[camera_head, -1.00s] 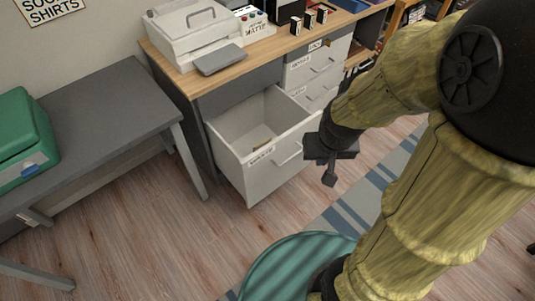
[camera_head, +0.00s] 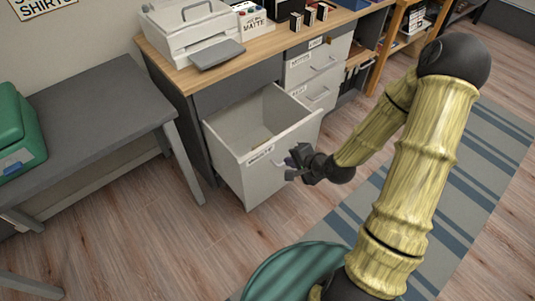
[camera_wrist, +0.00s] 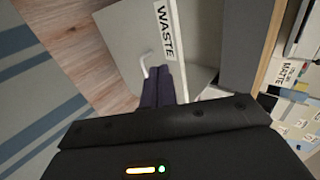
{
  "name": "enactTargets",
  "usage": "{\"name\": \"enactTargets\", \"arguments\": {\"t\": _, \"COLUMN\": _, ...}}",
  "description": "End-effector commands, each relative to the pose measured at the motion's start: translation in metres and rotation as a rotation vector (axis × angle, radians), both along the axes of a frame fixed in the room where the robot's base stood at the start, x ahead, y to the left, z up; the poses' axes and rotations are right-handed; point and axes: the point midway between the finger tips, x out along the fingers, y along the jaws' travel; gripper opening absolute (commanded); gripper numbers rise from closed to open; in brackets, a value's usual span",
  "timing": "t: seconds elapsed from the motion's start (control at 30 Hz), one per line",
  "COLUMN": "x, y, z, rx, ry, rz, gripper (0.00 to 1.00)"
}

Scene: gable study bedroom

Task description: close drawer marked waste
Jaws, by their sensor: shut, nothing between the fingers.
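Whether the fingers touch the drawer front I cannot tell.
A grey table (camera_head: 95,125) with a green case stands left. A striped rug (camera_head: 465,165) and bare floor lie in front.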

Motion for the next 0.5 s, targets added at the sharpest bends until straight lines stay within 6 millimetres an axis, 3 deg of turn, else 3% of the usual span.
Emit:
{"name": "enactTargets", "arguments": {"t": 0.27, "x": 0.001, "y": 0.0, "z": -0.001, "rx": -0.005, "ry": 0.0, "rz": 0.002, "gripper": 0.0}}
{"name": "enactTargets", "arguments": {"t": 0.5, "x": 0.014, "y": 0.011, "z": -0.019, "rx": -0.004, "ry": 0.001, "rz": 0.006, "gripper": 0.0}}
